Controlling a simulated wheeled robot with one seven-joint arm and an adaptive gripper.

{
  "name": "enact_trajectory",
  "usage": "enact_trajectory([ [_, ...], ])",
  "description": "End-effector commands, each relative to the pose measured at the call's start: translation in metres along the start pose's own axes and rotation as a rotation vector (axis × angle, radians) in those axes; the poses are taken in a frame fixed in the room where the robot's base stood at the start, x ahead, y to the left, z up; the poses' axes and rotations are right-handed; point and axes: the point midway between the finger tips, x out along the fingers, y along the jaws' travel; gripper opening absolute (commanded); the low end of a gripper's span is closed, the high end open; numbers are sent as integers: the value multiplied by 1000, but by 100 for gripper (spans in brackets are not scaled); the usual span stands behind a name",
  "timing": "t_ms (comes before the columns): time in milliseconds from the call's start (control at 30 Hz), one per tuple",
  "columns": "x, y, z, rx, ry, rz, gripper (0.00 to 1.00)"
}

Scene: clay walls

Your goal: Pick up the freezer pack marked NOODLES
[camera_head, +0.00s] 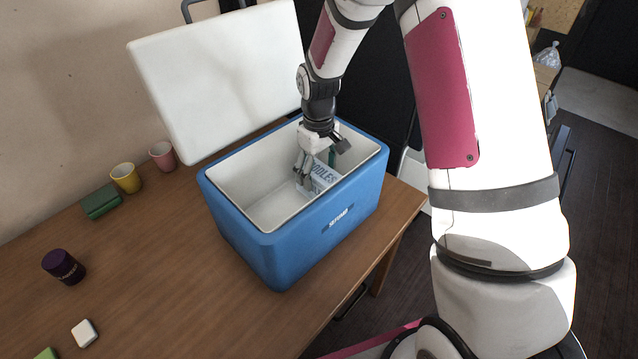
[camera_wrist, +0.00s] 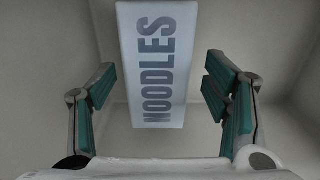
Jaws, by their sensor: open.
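The freezer pack marked NOODLES (camera_head: 324,177) is a pale block with grey-blue lettering inside the blue cooler (camera_head: 300,236), toward its right end. In the wrist view the pack (camera_wrist: 157,65) lies between and beyond my finger pads, its lettering running up the picture. My gripper (camera_head: 309,172) reaches down into the cooler and hides part of the pack. In the wrist view my gripper (camera_wrist: 165,98) is open, with a green-padded finger on each side. A gap shows between each finger and the pack.
The cooler's white lid (camera_head: 215,80) stands open behind it. Its walls surround my gripper closely. On the wooden table (camera_head: 150,265) to the left are a yellow cup (camera_head: 126,178), a pink cup (camera_head: 162,156), a green block (camera_head: 101,202), a dark purple jar (camera_head: 64,266) and a white block (camera_head: 84,333).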

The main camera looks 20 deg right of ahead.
Motion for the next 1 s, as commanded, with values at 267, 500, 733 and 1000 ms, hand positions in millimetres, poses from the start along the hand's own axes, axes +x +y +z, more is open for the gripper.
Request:
enact_trajectory([
  [267,36,2,0,0,-3,-1,70],
  [500,52,3,0,0,0,0,70],
  [733,51,3,0,0,0,0,59],
  [1000,51,3,-1,0,1,1,2],
])
